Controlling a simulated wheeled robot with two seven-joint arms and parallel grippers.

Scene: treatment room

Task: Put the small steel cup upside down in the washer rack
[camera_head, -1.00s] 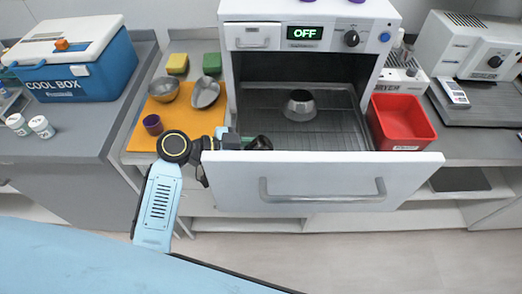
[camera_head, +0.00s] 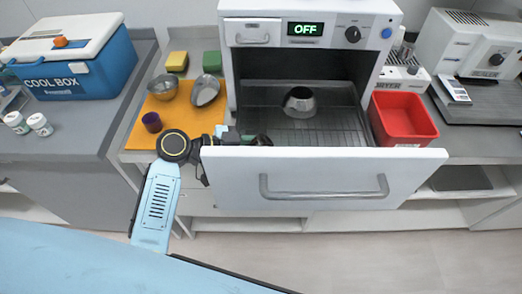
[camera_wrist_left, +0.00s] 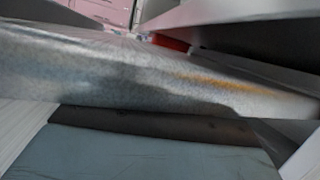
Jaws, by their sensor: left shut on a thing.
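My left gripper (camera_head: 249,140) reaches in just behind the top edge of the open door. It is shut on a small steel cup (camera_head: 262,141), which the door partly hides. The cup's brushed metal side (camera_wrist_left: 120,75) fills much of the left wrist view, with an orange reflection. Whether its mouth faces up or down I cannot tell. The wire washer rack (camera_head: 322,132) lies inside the open machine, beyond the door. Another steel vessel (camera_head: 299,103) stands on the rack, apart from my gripper. My right gripper is not in view.
The open white door (camera_head: 325,180) stands in front of the rack. A red bin (camera_head: 403,120) is at the right. At the left, an orange mat (camera_head: 185,118) bears steel bowls (camera_head: 205,90) and a purple cup (camera_head: 152,122). The rack's right part is clear.

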